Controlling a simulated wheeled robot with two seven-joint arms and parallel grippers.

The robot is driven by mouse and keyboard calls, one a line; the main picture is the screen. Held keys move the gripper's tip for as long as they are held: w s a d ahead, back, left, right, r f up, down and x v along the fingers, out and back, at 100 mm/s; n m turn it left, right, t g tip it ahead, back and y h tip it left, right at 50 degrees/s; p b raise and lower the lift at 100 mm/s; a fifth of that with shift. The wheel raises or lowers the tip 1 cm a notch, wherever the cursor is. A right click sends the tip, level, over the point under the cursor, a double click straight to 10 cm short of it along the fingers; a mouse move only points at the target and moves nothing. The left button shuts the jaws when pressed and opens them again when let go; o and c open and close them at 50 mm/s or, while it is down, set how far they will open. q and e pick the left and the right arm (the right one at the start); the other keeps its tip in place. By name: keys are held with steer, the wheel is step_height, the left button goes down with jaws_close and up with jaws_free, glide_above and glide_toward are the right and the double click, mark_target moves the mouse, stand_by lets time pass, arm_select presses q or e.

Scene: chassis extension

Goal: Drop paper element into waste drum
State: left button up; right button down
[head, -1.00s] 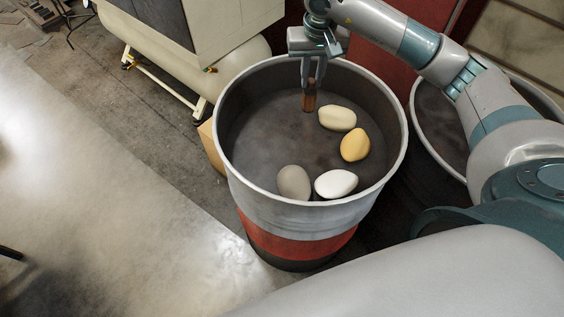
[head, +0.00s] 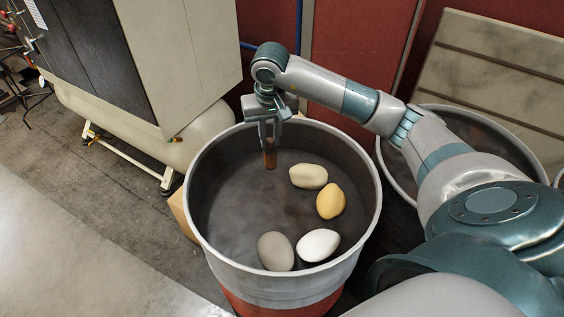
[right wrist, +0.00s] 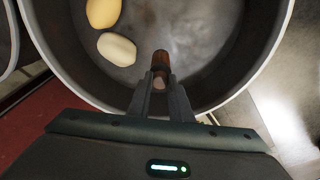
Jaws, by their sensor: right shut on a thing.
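The waste drum (head: 284,289) is a large open drum, grey above and red below, in the middle of the head view. My right gripper (head: 269,147) points down over the far left part of its opening. It is shut on a small brown cylinder (head: 270,160), likely the paper element, which hangs below the fingertips. In the right wrist view the cylinder (right wrist: 161,62) sits between the fingers with the drum's interior behind it. I cannot tell its exact height above the drum floor. My left gripper is out of view.
Inside the drum lie a cream lump (head: 308,176), a yellow lump (head: 330,202), a white lump (head: 318,245) and a grey lump (head: 276,251). A second drum (head: 480,118) stands behind at the right. A beige cabinet (head: 190,55) stands at the back left.

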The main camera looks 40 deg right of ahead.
mark_target(271, 147)
steer(key=shift+f+b, duration=0.6)
steer(key=shift+f, duration=1.9)
steer(key=c, duration=1.5)
jaws_free()
steer(key=shift+c, duration=0.2)
steer(key=shift+r, duration=0.1)
steer(key=shift+r, duration=0.45)
step_height(271, 147, up, 16)
steer(key=s+a+b, duration=0.1)
steer(key=s+b, duration=0.1)
steer(key=b, duration=0.1)
steer(key=shift+s, duration=0.25)
